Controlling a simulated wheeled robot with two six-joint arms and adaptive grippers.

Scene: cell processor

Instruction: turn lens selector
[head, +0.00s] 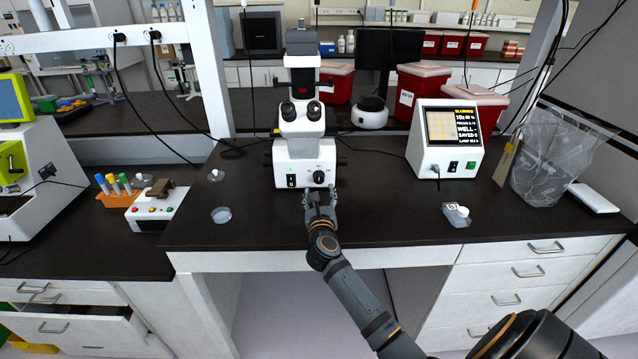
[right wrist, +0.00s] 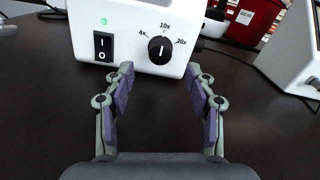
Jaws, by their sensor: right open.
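The lens selector (right wrist: 161,50) is a round black knob on the white front of the microscope base (right wrist: 90,20). Its white mark points up toward 10x, with 4x to its left and 20x to its right. In the head view the selector (head: 318,177) sits low on the front of the microscope (head: 302,110). My right gripper (right wrist: 160,85) is open and empty, its two fingers spread below and either side of the knob, apart from it. In the head view the right gripper (head: 319,196) is just in front of the base. My left gripper is not in view.
A black power switch (right wrist: 103,46) with a green light above is left of the knob. A screen unit (head: 445,140) stands right of the microscope. A small dish (head: 221,215) and a clear flask (head: 457,214) lie on the dark bench (head: 260,225), otherwise clear in front.

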